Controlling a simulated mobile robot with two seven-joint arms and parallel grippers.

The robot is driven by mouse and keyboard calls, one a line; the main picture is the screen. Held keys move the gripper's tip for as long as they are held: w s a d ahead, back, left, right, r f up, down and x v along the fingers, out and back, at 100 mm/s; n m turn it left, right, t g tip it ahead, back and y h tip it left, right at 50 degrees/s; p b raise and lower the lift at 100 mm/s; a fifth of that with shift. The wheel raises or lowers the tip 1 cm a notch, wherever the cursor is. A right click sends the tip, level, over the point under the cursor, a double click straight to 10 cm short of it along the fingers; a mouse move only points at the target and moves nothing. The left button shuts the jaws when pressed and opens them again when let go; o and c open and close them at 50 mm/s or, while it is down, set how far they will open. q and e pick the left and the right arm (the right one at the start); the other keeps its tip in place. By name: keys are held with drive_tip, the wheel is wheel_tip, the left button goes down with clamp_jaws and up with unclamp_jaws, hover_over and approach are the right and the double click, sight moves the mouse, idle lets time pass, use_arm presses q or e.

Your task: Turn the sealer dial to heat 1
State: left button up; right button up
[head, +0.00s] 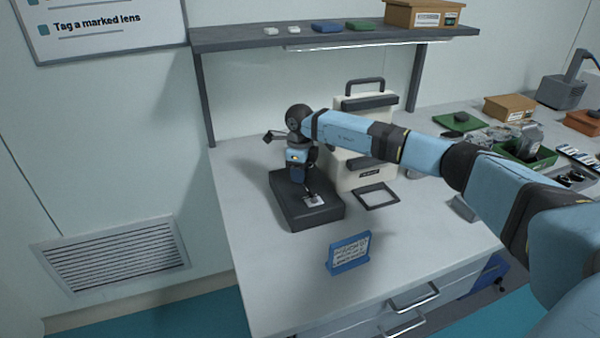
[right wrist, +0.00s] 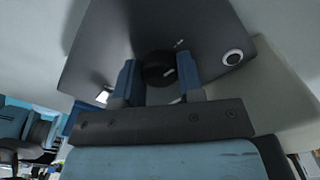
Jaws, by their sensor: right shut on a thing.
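The sealer (head: 290,212) looks to be the low dark box on the bench, under my right gripper. In the right wrist view its dark face (right wrist: 110,45) fills much of the picture. The dial (right wrist: 153,62) is a round black knob with a short white line on it, and a small white mark lies on the face just beyond it. My right gripper (right wrist: 159,75) is shut on the dial, one blue finger on each side. In the head view my right gripper (head: 306,184) points down at the box and the dial is hidden. My left gripper is not in view.
A white-ringed round button (right wrist: 233,57) sits beside the dial. A cream case with a handle (head: 350,112) stands right behind the box. A dark frame (head: 376,196) lies beside it, and a blue sign (head: 349,253) stands in front. A shelf (head: 240,38) spans above the bench.

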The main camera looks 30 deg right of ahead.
drive_tip(key=shift+n, duration=0.4)
drive_tip(key=o, duration=0.9)
wheel_tip(320, 180, up, 14)
idle(0.6)
